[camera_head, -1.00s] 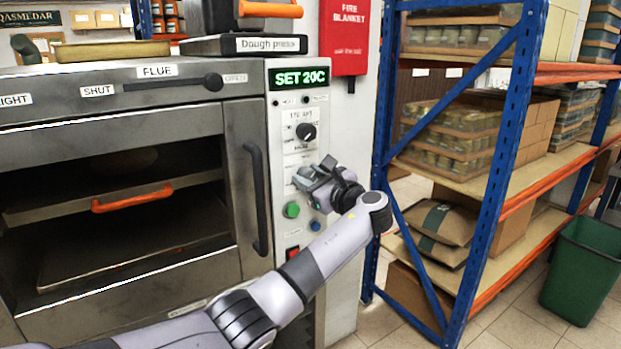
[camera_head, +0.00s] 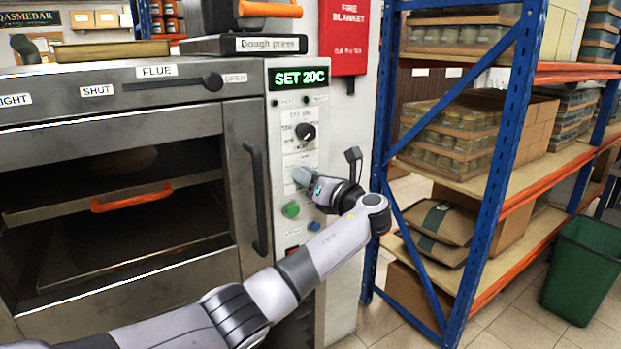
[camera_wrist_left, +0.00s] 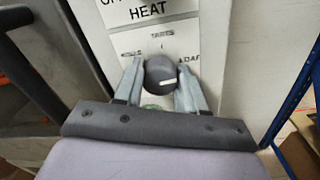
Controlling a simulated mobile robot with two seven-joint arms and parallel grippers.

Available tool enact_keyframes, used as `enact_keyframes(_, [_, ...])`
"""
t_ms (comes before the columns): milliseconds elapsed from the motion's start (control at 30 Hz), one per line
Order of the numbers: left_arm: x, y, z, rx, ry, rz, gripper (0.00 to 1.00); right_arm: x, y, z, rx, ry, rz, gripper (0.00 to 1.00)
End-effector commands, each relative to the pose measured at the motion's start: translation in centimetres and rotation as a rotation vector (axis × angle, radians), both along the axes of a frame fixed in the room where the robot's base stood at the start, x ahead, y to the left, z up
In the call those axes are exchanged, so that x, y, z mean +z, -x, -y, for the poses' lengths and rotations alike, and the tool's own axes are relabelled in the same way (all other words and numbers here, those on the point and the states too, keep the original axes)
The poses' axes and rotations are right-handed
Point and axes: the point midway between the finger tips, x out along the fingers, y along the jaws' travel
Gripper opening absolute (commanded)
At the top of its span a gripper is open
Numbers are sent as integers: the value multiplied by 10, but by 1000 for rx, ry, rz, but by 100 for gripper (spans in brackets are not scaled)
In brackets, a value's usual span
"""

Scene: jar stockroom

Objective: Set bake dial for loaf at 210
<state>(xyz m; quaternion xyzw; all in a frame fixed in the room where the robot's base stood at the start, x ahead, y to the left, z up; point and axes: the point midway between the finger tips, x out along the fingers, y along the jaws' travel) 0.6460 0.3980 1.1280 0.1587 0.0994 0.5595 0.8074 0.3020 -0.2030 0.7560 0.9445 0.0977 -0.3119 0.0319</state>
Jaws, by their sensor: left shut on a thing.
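The oven's control panel (camera_head: 300,100) stands right of the oven door, with a green display (camera_head: 299,78) reading what looks like "SET 20C". In the left wrist view a dark round dial (camera_wrist_left: 160,72) with a white mark sits below a "HEAT" label. "TARTS" is printed above it, "LOAF" to its right, and a blurred word to its left. My left gripper (camera_head: 301,177) is at the panel, its fingers shut on this dial from both sides. In the head view the gripper hides the dial. My right gripper is not in view.
Another black dial (camera_head: 306,132) is above the gripper. A green button (camera_head: 291,209) and a blue button (camera_head: 314,226) lie below it. The oven's vertical door handle (camera_head: 257,198) is to the left. A blue-framed shelf (camera_head: 505,150) stands close on the right.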

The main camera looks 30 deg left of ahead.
Motion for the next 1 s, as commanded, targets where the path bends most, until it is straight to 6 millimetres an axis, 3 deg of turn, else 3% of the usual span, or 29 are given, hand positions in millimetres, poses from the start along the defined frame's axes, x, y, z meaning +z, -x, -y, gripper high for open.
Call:
enact_keyframes(533, [-2,1,0,2,-7,-26,9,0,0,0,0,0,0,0])
enact_keyframes(567, [-2,1,0,2,-8,-26,50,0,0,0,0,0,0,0])
enact_keyframes(600, [-2,0,0,2,-8,-26,63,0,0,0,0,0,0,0])
enact_keyframes(1000, [-2,2,8,-2,-8,-21,65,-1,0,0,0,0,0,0])
